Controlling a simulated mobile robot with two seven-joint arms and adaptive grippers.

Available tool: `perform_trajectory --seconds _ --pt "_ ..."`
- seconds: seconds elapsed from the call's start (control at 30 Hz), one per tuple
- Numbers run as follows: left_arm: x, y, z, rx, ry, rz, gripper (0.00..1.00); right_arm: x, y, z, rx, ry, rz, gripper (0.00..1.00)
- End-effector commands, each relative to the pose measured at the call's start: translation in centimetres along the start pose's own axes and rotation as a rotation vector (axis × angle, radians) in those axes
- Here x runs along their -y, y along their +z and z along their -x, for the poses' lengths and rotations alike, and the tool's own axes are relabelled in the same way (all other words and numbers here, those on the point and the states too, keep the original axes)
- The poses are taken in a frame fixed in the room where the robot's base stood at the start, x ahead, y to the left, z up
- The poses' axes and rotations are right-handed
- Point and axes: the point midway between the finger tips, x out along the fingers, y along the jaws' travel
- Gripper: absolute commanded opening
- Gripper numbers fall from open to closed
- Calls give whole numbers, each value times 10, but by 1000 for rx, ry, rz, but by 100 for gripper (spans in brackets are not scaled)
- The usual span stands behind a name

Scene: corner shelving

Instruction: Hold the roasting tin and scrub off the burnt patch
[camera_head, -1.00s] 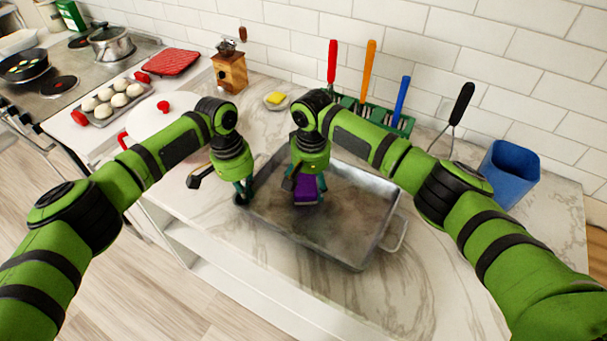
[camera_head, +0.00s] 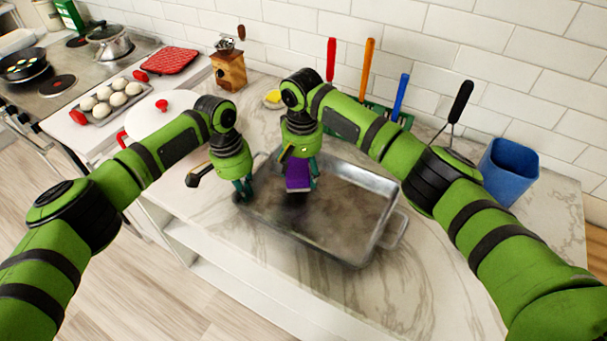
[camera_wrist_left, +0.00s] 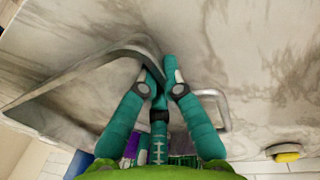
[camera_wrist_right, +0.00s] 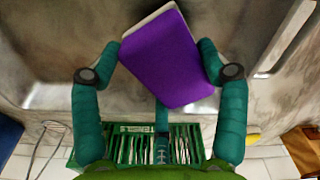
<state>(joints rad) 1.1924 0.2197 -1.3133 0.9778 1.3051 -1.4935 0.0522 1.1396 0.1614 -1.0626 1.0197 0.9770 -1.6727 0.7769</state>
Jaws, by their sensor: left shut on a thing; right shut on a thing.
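The grey metal roasting tin (camera_head: 330,245) lies on the marble counter, with a dark stain (camera_head: 290,214) on its floor towards the near left. My left gripper (camera_head: 243,192) is shut on the tin's rim at its left end; the rim also shows between its fingers in the left wrist view (camera_wrist_left: 90,66). My right gripper (camera_head: 299,172) is shut on a purple scrubbing sponge (camera_head: 298,183) with a pale underside. The sponge (camera_wrist_right: 168,60) is between both fingers in the right wrist view, over the tin's floor. I cannot tell whether it touches the floor.
A green rack (camera_wrist_right: 165,145) with upright coloured-handled tools stands behind the tin, a blue container (camera_head: 509,172) to the right. A yellow item (camera_head: 273,99) on a dish, a wooden grinder (camera_head: 229,70) and a white lidded pot (camera_head: 160,112) are at the left. The front counter is clear.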

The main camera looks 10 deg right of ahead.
Motion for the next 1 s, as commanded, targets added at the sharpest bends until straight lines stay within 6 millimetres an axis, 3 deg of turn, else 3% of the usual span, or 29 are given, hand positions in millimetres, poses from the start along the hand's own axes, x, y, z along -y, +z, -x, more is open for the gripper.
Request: perform_trajectory --seconds 0.5,1.0 --pt "0 0 0 -1 1 0 0 0 -1 45 -3 -1 -1 44" --pt "0 0 0 0 1 0 0 0 -1 47 -2 -1 -1 44"
